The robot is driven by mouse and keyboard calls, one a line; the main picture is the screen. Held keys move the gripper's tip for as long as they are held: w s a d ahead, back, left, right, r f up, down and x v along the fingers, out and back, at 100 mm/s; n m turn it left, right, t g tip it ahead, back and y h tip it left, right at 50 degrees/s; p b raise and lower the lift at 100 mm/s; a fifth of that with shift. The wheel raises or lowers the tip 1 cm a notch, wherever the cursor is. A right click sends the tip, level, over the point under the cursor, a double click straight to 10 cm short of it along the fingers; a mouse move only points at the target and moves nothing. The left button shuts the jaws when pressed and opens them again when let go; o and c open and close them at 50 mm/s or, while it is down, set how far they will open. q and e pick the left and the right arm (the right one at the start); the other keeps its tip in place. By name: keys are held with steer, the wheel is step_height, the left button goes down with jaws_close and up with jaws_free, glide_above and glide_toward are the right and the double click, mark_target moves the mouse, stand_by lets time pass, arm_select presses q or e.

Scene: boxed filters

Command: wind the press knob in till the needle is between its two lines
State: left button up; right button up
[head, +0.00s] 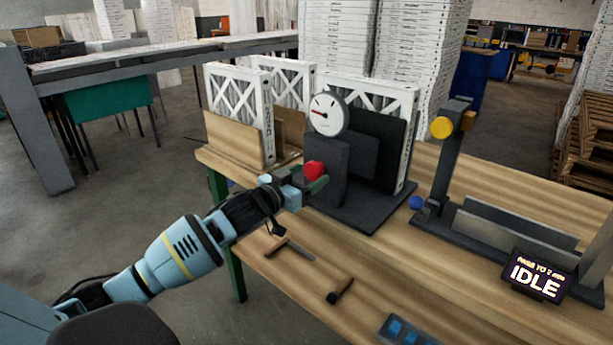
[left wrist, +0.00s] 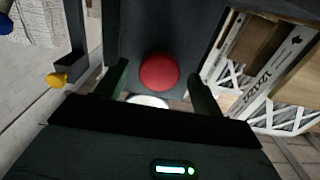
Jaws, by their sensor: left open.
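The red press knob (head: 314,170) sits on the side of the dark grey press (head: 327,168). The round white gauge (head: 328,113) stands on top of the press, with a red needle pointing to the left; its two lines are too small to make out. My left gripper (head: 304,183) is at the knob, with its fingers open on either side of it. In the left wrist view the red knob (left wrist: 159,71) lies between the two dark fingers, with gaps at both sides. My right gripper is not in view.
White boxed filters (head: 240,108) stand behind and left of the press. A dark stand with a yellow knob (head: 442,127) is at the right, near a display reading IDLE (head: 537,275). Hand tools (head: 341,291) lie on the wooden bench (head: 290,311) in front.

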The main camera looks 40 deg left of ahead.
arm_select(q)
steer(key=shift+w, duration=0.2)
steer(key=c, duration=1)
steer(key=shift+r+m+p, duration=0.1)
steer(key=shift+m+p, duration=0.35)
steer(key=shift+m, duration=0.25)
steer(key=shift+r+m+p, duration=0.1)
steer(key=shift+m+p, duration=0.5)
steer(key=shift+m, duration=0.6)
steer(key=m+p, duration=0.1)
steer(key=m, duration=0.2)
steer(key=shift+m+p, duration=0.55)
steer(key=shift+m, duration=1.15)
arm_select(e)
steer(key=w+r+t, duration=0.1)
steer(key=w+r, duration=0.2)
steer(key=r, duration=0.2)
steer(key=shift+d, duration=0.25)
arm_select(q)
steer(key=shift+f, duration=0.2)
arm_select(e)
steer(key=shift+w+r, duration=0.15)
